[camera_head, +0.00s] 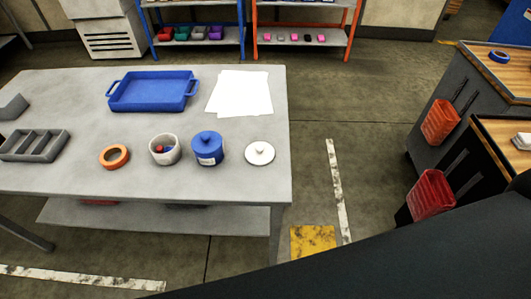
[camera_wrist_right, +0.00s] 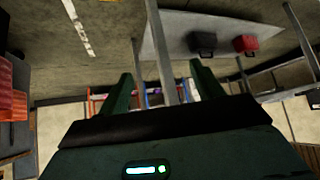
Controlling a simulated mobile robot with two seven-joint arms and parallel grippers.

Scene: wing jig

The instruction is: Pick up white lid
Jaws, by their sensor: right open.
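The white lid (camera_head: 260,153) is a round disc with a small knob on top. It lies flat, knob up, near the right front corner of the grey table (camera_head: 240,185). An open white container (camera_head: 165,149) with red and blue items inside stands further left, and a blue lidded jar (camera_head: 207,148) stands between them. My right gripper (camera_wrist_right: 165,80) shows in the right wrist view with its two fingers apart and nothing between them. The lid is not visible in that view. My left gripper is not in view.
An orange ring (camera_head: 114,156), a grey compartment tray (camera_head: 35,145), a blue tray (camera_head: 152,91) and white paper sheets (camera_head: 240,93) also lie on the table. Shelves stand behind. Cabinets with red bins (camera_head: 432,195) stand right. Floor between is clear.

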